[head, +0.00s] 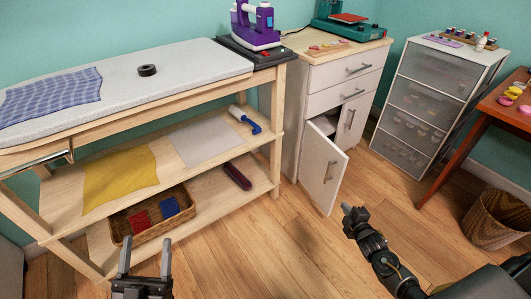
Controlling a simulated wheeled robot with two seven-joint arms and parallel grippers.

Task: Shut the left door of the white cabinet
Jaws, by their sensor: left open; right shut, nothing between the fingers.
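The white cabinet (318,78) stands at the back centre with a pale wooden top. Its left door (320,169) stands ajar, swung out into the room, with a dark vertical handle on its face. A dark gap with a shelf shows behind it. The right door (352,115) looks closed. My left gripper (146,258) is at the bottom left, open and empty, in front of the wooden shelf unit and well away from the door. My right gripper (348,209) is shut and empty, just right of and in front of the open door's lower edge; I cannot tell whether they touch.
An ironing table (120,90) with shelves stands left of the cabinet, holding cloths and a wicker basket (152,215). A clear-drawer unit (420,105) stands right. Wooden floor is clear in front of the door.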

